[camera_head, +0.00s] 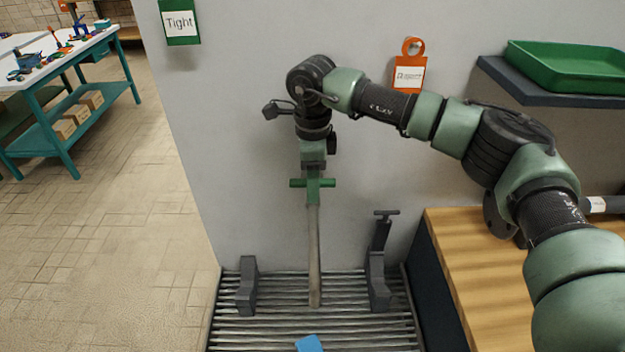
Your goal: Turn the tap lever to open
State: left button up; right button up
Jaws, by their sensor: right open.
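A green T-shaped tap lever (297,183) sits at the top of an upright beige pipe (314,250) in front of the grey wall. The pipe goes down to a slatted metal grate. My right gripper (313,168) points down from above, directly over the middle of the green crosspiece. It is open; its fingertips are small and dark here, and I cannot tell whether they touch the green piece. My right arm comes in from the right. My left gripper is not in view.
Two grey brackets (247,287) (378,285) stand on the grate (285,332), beside the pipe. A blue block (309,343) lies at its front. A wooden bench (470,275) and a shelf with a green tray (570,60) are at right. Open tiled floor lies left.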

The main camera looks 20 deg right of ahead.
grip_shut()
